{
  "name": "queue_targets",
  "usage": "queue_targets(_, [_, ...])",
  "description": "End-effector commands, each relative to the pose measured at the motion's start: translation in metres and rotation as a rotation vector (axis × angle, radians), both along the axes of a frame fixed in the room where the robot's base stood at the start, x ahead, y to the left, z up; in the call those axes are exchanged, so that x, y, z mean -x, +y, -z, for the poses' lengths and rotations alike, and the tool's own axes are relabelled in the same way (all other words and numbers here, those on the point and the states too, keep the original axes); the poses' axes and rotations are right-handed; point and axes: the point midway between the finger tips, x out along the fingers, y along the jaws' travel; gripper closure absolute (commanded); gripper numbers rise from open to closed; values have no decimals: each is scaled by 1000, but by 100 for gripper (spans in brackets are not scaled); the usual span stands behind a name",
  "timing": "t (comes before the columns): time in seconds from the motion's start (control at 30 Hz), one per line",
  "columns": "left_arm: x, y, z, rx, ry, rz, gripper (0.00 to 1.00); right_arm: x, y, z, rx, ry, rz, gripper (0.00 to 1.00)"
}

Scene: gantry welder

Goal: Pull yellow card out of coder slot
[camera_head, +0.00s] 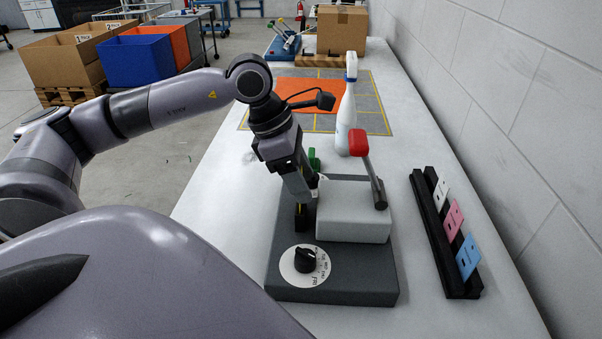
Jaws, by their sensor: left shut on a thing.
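The coder (355,279) is a dark grey base with a light grey block, a black dial on a white disc and a red-capped lever. My left gripper (303,212) points down at the left side of the light grey block. The slot is hidden by the gripper, so I cannot tell how deep the card sits. My right gripper is not in view.
A black rack (438,236) with white, pink and blue cards stands right of the coder, near the wall. A white spray bottle (346,118) and a green knob (314,159) are behind the block. An orange-and-grey mat (372,100) lies farther back. The table left of the coder is clear.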

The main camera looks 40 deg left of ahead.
Motion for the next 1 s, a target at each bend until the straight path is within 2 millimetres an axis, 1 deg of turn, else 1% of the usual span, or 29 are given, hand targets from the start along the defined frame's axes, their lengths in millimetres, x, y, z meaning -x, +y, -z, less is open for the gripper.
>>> queue_targets(1.0, [0, 0, -32, 0, -1, 0, 76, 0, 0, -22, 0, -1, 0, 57])
